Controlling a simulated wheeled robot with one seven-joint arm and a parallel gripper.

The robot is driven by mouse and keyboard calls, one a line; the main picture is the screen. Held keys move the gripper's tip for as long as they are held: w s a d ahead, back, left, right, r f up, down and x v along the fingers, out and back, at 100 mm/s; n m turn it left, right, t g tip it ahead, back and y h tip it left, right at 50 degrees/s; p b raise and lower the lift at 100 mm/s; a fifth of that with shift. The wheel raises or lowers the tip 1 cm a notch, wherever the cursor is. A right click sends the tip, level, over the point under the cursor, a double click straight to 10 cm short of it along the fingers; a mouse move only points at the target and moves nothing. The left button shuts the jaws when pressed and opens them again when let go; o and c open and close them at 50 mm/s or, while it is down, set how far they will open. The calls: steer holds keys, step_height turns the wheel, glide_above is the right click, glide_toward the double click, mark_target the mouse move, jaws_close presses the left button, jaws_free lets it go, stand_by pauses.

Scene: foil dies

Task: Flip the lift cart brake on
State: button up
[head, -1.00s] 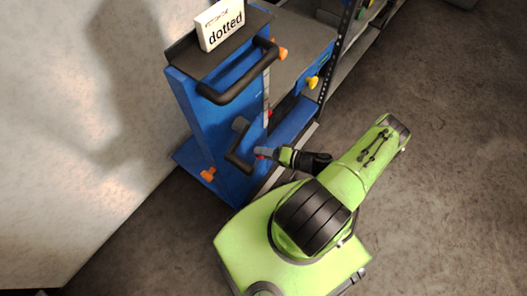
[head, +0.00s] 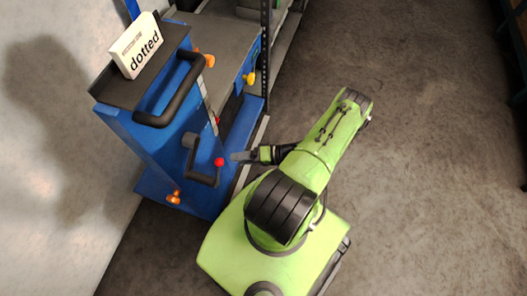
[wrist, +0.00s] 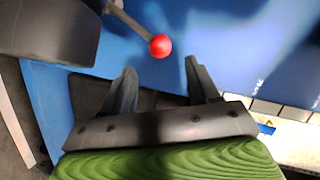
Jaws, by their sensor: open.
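The blue lift cart (head: 150,140) stands at the left in the head view. It carries a grey lever with a round red knob (head: 219,161) on its side; the knob also shows in the wrist view (wrist: 160,46). My gripper (head: 233,156) is just right of the knob in the head view. In the wrist view my gripper (wrist: 160,70) is open and empty, its two fingers pointing at the blue panel. The red knob appears just beyond the fingertips, roughly centred in the gap, with no clear contact. I cannot tell which fitting is the brake.
A black push handle (head: 172,92) and a white "dotted" sign (head: 138,45) top the cart. A lower black handle (head: 203,178) sits beside the knob. An orange fitting (head: 173,197) is near the cart's foot. A pale wall (head: 50,170) is left; open floor (head: 430,150) lies right.

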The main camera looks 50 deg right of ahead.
steer(key=v, duration=0.8)
steer(key=shift+s+d+b, duration=0.15)
steer(key=shift+s+b, duration=0.1)
steer(key=shift+b, duration=0.1)
